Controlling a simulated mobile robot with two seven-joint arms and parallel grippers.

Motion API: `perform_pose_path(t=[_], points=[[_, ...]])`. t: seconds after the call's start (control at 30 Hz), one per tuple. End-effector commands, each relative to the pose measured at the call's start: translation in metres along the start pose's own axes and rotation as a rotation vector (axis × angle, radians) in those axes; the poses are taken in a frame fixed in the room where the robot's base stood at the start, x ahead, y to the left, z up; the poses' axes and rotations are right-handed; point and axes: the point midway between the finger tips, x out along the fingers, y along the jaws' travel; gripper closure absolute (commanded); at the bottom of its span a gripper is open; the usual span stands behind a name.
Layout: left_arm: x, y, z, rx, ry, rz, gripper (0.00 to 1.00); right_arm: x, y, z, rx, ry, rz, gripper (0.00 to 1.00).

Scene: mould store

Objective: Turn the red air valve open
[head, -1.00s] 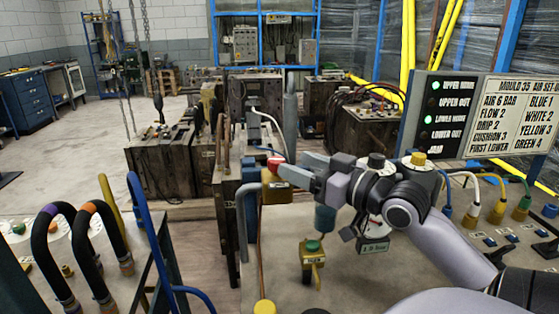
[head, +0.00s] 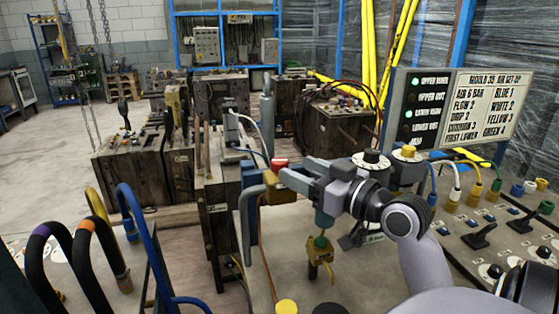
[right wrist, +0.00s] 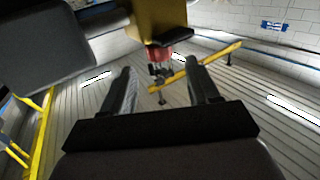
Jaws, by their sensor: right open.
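The red valve knob (head: 279,163) sits on a brass valve body (head: 280,188) on the near left edge of the bench, left of centre in the head view. My right gripper (head: 289,172) is open, with its fingers pointing left and its tips close by the knob. In the right wrist view the red knob (right wrist: 158,54) hangs below the brass body (right wrist: 160,18). It lies between and just beyond the spread fingertips of the gripper (right wrist: 161,76). I see no finger touching it. My left gripper is not in view.
A brass valve with a green knob (head: 320,242) stands below my right wrist. Black hoses (head: 70,228) and a blue hose (head: 142,218) arch at the left. A lamp panel and sign (head: 490,105) stand right. Mould blocks (head: 140,180) stand behind.

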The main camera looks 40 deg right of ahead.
Motion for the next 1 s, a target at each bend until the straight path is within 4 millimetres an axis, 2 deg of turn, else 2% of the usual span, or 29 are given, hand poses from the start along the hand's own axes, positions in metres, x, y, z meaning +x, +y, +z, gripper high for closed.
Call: perform_pose_path(t=[0.43, 0.6, 0.87, 1.0], points=[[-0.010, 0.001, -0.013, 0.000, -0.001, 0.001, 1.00, 0.056, 0.000, -0.002, 0.003, 0.001, -0.001, 0.40], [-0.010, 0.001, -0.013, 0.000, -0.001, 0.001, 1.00, 0.064, 0.000, 0.000, 0.000, -0.001, -0.001, 0.40], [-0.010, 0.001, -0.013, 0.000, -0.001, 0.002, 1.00, 0.064, -0.001, 0.000, 0.000, -0.001, -0.001, 0.40], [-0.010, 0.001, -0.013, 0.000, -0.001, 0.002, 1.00, 0.064, -0.001, 0.000, 0.000, -0.001, -0.001, 0.85]])
